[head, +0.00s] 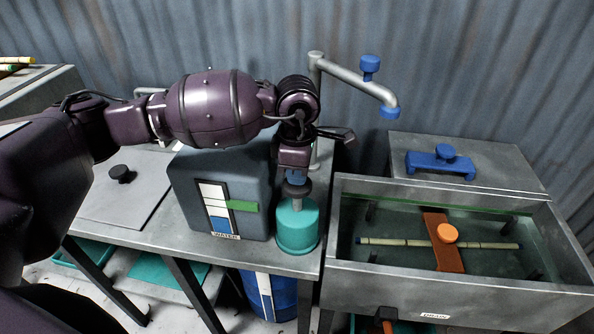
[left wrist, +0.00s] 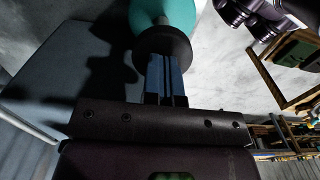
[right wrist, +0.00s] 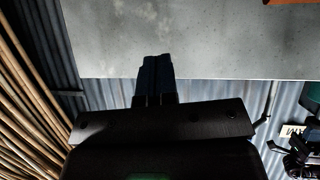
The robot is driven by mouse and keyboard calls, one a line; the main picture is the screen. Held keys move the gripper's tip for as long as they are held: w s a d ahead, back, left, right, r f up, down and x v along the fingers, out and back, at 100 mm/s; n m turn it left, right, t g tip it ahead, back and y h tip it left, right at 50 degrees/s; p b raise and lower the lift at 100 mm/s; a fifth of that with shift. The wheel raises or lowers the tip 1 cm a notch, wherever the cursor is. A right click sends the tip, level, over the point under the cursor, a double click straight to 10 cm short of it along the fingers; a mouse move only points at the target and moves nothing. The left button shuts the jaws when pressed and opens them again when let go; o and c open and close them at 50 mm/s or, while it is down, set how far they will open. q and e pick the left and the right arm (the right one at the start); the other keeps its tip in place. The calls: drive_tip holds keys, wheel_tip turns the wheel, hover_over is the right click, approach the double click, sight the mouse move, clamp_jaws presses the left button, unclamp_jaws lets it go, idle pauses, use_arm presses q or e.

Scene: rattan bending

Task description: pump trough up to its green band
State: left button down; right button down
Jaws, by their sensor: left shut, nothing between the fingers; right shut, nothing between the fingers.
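The grey metal trough (head: 350,270) stands at the right. A green band (head: 450,208) runs along its inner back wall. Dark clear water (head: 400,260) lies in it, and its surface seems below the band; the exact level is hard to judge. The teal pump (head: 297,226) with its dark round knob (head: 296,190) stands on the bench left of the trough. My left gripper (head: 296,172) is shut, directly over the knob, apparently touching it; the left wrist view shows the knob (left wrist: 163,45) at the fingertips. My right gripper (right wrist: 156,65) is shut and empty, away from the pump.
A grey water tank (head: 258,185) with a blue-and-white gauge (head: 218,222) stands left of the pump. A bent pipe (head: 355,80) with blue fittings rises behind. An orange-knobbed brown bar (head: 436,225) crosses a rattan pole (head: 490,245) in the trough.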

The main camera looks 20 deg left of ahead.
use_arm(q)
drive_tip(key=shift+f, duration=0.1)
drive_tip(key=shift+f+b, duration=0.6)
drive_tip(key=shift+b, duration=0.05)
wheel_tip(320, 180, down, 4)
drive_tip(key=b, duration=0.3)
drive_tip(key=shift+f, duration=0.2)
drive_tip(key=shift+s, duration=0.15)
